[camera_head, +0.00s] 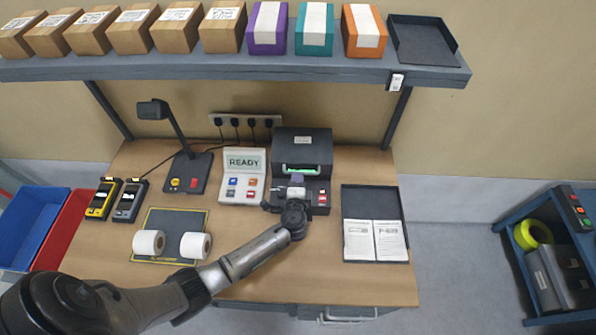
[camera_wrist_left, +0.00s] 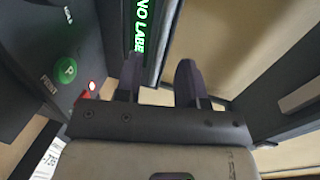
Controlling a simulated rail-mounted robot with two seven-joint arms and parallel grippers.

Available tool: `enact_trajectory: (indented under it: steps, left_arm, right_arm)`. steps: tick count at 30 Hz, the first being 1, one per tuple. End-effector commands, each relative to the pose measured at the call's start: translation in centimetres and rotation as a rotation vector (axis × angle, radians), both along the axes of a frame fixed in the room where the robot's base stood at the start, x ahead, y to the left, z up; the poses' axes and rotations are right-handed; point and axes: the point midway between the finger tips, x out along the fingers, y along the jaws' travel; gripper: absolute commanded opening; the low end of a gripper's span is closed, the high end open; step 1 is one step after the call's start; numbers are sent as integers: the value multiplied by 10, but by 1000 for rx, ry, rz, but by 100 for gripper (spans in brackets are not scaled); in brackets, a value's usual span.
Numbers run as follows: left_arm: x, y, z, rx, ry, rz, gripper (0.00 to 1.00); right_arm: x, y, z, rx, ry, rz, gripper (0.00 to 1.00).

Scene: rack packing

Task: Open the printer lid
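The dark printer (camera_head: 303,148) stands at the back of the bench, right of middle; its lid looks down, though my gripper hides part of the front. A lit green strip shows on its front, and in the left wrist view this display (camera_wrist_left: 143,28) reads "NO LABE", cut off. My left gripper (camera_head: 297,180) is at the printer's front, over the button area. In the left wrist view its two fingers (camera_wrist_left: 160,82) are apart, with nothing clearly held between them. The green print button (camera_wrist_left: 66,70) is left of the fingers. My right gripper is not in view.
A white READY panel (camera_head: 243,175) stands left of the printer, and a black tray (camera_head: 397,200) with papers lies to its right. Label rolls (camera_head: 196,245) sit on a mat (camera_head: 160,221). A shelf (camera_head: 230,68) with boxes overhangs the bench's back.

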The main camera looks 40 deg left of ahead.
Motion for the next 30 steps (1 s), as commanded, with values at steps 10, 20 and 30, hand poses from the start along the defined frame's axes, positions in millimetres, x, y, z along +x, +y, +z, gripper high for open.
enact_trajectory:
  steps: [10,20,30]
  left_arm:
    - [32,25,-8,1,0,0,36]
    - [38,30,-10,0,0,0,36]
    - [38,30,-10,-1,1,0,19]
  right_arm:
    - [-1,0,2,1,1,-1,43]
    - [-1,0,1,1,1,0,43]
    - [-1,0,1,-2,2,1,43]
